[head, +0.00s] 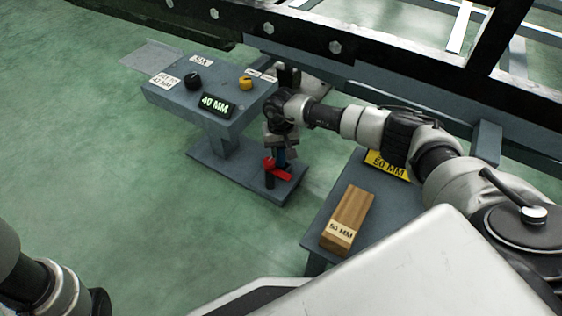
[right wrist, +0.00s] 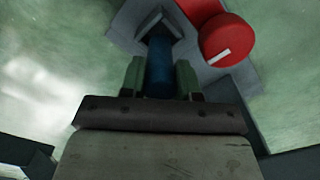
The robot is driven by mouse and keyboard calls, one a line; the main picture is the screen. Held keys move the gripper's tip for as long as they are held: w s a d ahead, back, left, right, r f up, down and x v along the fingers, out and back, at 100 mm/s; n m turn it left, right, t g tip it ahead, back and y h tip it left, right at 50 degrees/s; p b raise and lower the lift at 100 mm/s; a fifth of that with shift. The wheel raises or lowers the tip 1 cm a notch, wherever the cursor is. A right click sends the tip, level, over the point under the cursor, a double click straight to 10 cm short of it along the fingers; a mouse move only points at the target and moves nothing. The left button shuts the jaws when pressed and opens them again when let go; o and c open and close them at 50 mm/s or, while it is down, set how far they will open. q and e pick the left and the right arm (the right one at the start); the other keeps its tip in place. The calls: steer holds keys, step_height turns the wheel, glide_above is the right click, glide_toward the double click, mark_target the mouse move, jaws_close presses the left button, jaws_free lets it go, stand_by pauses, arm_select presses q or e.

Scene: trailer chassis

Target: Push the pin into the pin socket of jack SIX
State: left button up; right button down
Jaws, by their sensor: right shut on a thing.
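My right gripper (head: 281,146) points down beside the grey pedestal stand. It is shut on a blue pin (right wrist: 160,68), which sits between the two green finger pads in the right wrist view. The pin's far end is at a small grey angular socket piece (right wrist: 158,24). Whether it is inside or just in front cannot be told. A red round part with a white mark (right wrist: 228,40) is right beside the socket; it shows as a red piece (head: 277,168) below my gripper in the head view. Only part of my left arm shows at lower left.
The pedestal (head: 228,124) carries a black knob, a yellow knob (head: 245,83) and a 40 MM display (head: 218,105). A low grey table (head: 322,222) holds a wooden block (head: 350,215) marked 50 MM and a yellow 50 MM sign (head: 388,164). The dark chassis beam (head: 335,47) runs behind.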

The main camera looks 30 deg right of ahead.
mark_target(281, 158)
steer(key=shift+f+b, duration=1.6)
steer(key=shift+f, duration=0.4)
steer(key=c, duration=0.8)
jaws_free()
